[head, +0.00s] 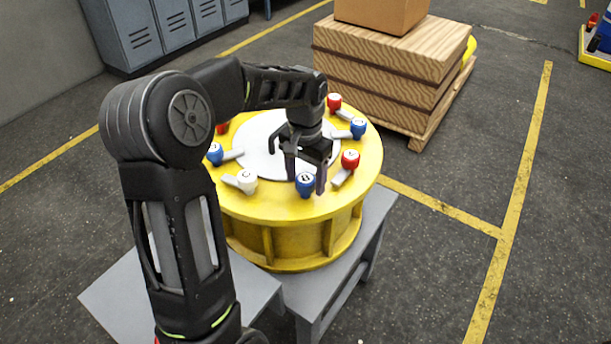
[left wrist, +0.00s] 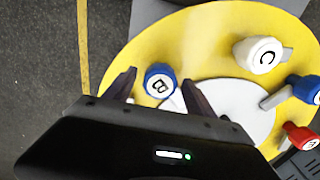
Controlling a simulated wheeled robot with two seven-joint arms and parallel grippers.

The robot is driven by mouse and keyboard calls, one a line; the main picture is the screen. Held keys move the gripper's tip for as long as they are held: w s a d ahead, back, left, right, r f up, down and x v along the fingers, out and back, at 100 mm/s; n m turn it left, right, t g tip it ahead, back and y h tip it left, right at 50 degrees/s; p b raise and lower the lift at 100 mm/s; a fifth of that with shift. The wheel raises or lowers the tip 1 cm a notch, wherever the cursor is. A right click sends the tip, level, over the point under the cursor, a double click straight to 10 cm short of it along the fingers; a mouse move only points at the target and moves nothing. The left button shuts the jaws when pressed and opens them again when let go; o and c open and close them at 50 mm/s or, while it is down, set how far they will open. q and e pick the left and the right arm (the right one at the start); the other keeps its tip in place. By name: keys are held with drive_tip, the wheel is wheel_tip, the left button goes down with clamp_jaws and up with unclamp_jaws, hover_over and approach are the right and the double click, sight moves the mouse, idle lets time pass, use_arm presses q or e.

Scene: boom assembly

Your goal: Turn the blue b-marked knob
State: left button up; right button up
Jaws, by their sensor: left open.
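The blue knob marked B (head: 306,184) stands on the near part of the yellow round drum top (head: 272,205). In the left wrist view the blue B knob (left wrist: 160,82) lies between my two fingers, with a gap on each side. My left gripper (head: 306,178) is open and reaches down over the knob from above. It also shows in the left wrist view (left wrist: 160,90). In the head view its fingers partly cover the knob's grey lever. My right gripper is not in view.
A white knob marked C (head: 246,181) stands to the left and a red knob (head: 350,159) to the right, both close by. Blue knobs (head: 215,154) (head: 358,128) and another red knob (head: 334,102) ring the drum. Stacked wood (head: 385,65) stands behind.

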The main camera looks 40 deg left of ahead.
use_arm(q)
drive_tip(key=c, duration=1.4)
